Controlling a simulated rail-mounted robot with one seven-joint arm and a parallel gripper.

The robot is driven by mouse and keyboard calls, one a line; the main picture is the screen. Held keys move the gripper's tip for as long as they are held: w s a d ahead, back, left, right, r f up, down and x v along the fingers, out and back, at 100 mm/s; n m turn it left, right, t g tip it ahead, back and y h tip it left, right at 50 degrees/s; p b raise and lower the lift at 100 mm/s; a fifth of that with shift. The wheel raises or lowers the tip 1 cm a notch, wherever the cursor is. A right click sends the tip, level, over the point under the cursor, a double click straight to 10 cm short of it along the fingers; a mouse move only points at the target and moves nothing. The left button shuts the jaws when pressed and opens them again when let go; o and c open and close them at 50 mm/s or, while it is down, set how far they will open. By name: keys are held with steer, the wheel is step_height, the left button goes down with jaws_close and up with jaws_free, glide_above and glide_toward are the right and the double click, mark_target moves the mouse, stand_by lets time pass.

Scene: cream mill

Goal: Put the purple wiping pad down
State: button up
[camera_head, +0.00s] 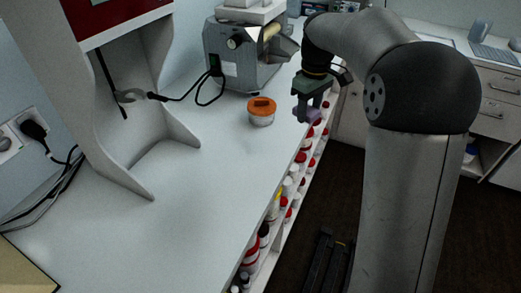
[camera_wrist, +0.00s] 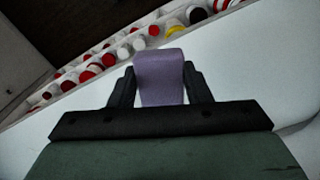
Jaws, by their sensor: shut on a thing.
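The purple wiping pad (camera_wrist: 160,78) is held between the two dark fingers of my gripper (camera_wrist: 158,88) in the wrist view. My gripper is shut on it. In the head view my gripper (camera_head: 308,112) points down near the right edge of the white counter (camera_head: 150,225). The pad (camera_head: 313,115) shows there as a small purple patch at the fingertips. I cannot tell how high the pad is above the counter.
A jar with an orange lid (camera_head: 262,107) stands on the counter left of my gripper. A grey machine (camera_head: 243,55) stands behind it. Shelves of bottles with red and white caps (camera_head: 290,185) run below the counter edge.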

steer(key=a+f+p, duration=0.1)
steer(key=a+f, duration=0.2)
steer(key=a, duration=0.4)
glide_above(262, 147)
steer(key=f, duration=0.3)
steer(key=f+p, duration=0.1)
steer(key=f, duration=0.1)
steer(key=shift+d+f, duration=0.25)
steer(key=shift+f, duration=0.05)
steer(key=shift+a+f, duration=0.15)
steer(key=shift+f, duration=0.8)
steer(key=shift+a+f, duration=0.1)
steer(key=shift+f, duration=0.8)
steer(key=shift+w, duration=0.1)
steer(key=shift+f, duration=0.2)
steer(key=o, duration=1.1)
steer(key=shift+o, duration=0.2)
step_height(262, 147, up, 12)
steer(key=shift+r, duration=0.25)
